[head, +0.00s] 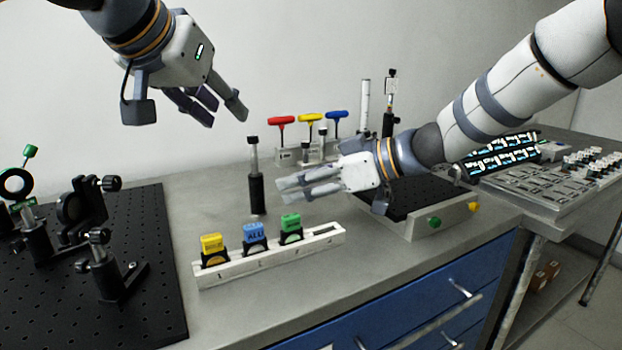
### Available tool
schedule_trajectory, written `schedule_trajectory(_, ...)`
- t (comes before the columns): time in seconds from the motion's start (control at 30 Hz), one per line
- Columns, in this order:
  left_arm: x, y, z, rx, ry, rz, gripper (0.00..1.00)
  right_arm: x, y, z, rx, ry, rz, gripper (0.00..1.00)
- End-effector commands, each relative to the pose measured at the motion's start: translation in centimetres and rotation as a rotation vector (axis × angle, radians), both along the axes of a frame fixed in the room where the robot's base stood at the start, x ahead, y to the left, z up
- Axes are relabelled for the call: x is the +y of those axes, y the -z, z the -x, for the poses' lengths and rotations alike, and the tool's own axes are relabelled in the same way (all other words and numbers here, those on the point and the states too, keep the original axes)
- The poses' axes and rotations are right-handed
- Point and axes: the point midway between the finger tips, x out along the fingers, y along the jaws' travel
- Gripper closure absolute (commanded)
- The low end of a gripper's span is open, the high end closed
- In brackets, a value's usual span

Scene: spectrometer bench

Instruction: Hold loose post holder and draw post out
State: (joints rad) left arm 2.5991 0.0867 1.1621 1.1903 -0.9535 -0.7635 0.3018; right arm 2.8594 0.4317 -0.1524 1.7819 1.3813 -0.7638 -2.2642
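The loose post holder (257,195) is a black upright cylinder standing on the grey bench. A silver post (254,157) with a dark cap stands upright in it. My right gripper (281,190) reaches in from the right, its fingers pointing left towards the holder. Its fingertips look slightly apart and empty, just right of the holder with a small gap in the picture. My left gripper (227,119) hangs above and left of the post, fingers spread, open and empty. Nothing hides the holder or post.
A white rack (270,262) with yellow, blue and green labelled pieces stands in front of the holder. A black breadboard (150,270) with optics mounts is at left. Hex keys with red (281,120), yellow and blue handles stand behind. A spectrometer-like box (445,220) sits at right.

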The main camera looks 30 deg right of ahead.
Motion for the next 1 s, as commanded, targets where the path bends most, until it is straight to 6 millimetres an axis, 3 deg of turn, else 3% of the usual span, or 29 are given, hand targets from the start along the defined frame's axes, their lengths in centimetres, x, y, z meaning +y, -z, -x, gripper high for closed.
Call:
schedule_trajectory(0.2,0.0,0.1,0.0,0.001,-0.001,0.000,0.67,3.6,2.4,-3.5,0.004,-0.005,0.003,0.61)
schedule_trajectory(0.4,0.0,0.0,0.0,0.001,0.000,-0.001,0.67,5.8,3.5,-5.9,0.002,-0.004,0.000,0.61)
schedule_trajectory(0.77,0.0,0.0,0.0,0.000,0.000,0.000,0.67,6.5,3.8,-6.6,0.002,-0.003,-0.003,0.61)
schedule_trajectory(0.93,0.0,0.0,0.0,0.001,0.000,-0.001,0.67,6.4,3.8,-6.6,0.002,-0.003,-0.003,0.95)
schedule_trajectory(1.0,0.0,0.0,0.0,0.001,0.000,-0.001,0.67,6.4,3.9,-6.6,0.001,-0.002,-0.003,1.00)
